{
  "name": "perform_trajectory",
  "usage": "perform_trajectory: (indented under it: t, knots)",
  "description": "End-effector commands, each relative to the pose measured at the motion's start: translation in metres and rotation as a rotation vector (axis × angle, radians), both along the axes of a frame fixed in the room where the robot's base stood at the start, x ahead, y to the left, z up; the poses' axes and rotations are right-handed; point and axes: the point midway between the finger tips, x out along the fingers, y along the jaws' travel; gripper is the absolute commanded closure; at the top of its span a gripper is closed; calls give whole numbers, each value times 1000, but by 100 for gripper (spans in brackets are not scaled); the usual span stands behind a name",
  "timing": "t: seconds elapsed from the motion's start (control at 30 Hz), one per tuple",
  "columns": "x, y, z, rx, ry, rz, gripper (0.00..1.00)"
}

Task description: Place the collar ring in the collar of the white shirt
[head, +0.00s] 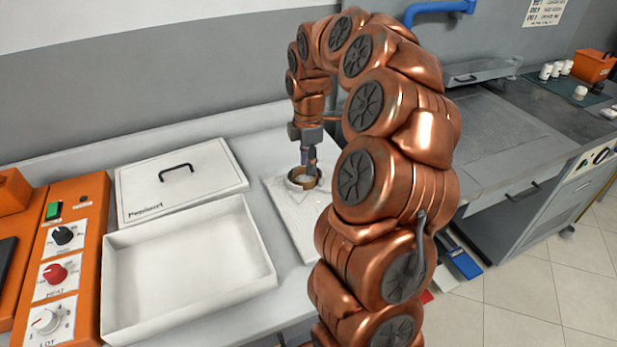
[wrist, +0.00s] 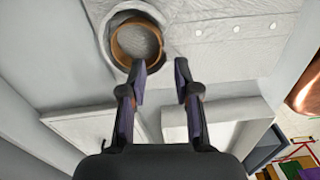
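The white shirt (head: 289,218) lies flat on the counter, with buttons down its front in the wrist view (wrist: 235,58). The brown collar ring (wrist: 115,43) sits inside the round collar opening (wrist: 103,29), and the collar fabric curves around it. In the head view the ring (head: 295,174) is partly hidden by my gripper (head: 309,170). In the wrist view my gripper (wrist: 162,67) is open, its fingertips well apart. The left fingertip overlaps the ring's near rim; I cannot tell whether it touches. The right fingertip is clear of the ring, over the shirt.
A white open tray (head: 190,318) and its white lid (head: 180,180) with a black handle lie left of the shirt. An orange control panel (head: 88,215) stands farther left. Right of my arm is a grey work surface (head: 515,135) with small white containers (head: 556,69).

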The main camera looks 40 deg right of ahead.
Motion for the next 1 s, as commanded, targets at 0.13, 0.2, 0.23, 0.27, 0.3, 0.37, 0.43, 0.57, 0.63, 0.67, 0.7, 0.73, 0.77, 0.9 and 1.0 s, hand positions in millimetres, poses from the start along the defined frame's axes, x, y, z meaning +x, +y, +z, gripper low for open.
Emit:
perform_trajectory:
  t: [0.13, 0.2, 0.23, 0.27, 0.3, 0.37, 0.43, 0.57, 0.63, 0.67, 0.7, 0.73, 0.77, 0.9, 1.0]
  knots:
    - [1, 0, 24, -1, -6, -1, 69]
    - [1, 0, 33, -1, -2, -1, 69]
    - [1, 0, 37, -1, -3, -1, 69]
    - [1, -1, 40, -1, -4, -2, 69]
    - [1, -1, 44, -2, -5, -2, 69]
    - [1, -1, 49, -1, -4, -2, 69]
    - [0, 0, 52, 0, 0, -1, 69]
    - [0, 0, 55, 1, 2, 0, 69]
    - [0, 0, 56, 2, 2, -1, 69]
    - [-1, 2, 56, 2, 2, -2, 69]
    - [-1, 5, 57, 2, 0, -5, 69]
    - [-2, 9, 58, 3, 0, -11, 69]
    - [-3, 14, 60, 5, -2, -17, 69]
    - [-18, 56, 69, 12, -2, -84, 69]
    - [-38, 94, 74, 16, 6, -164, 69]
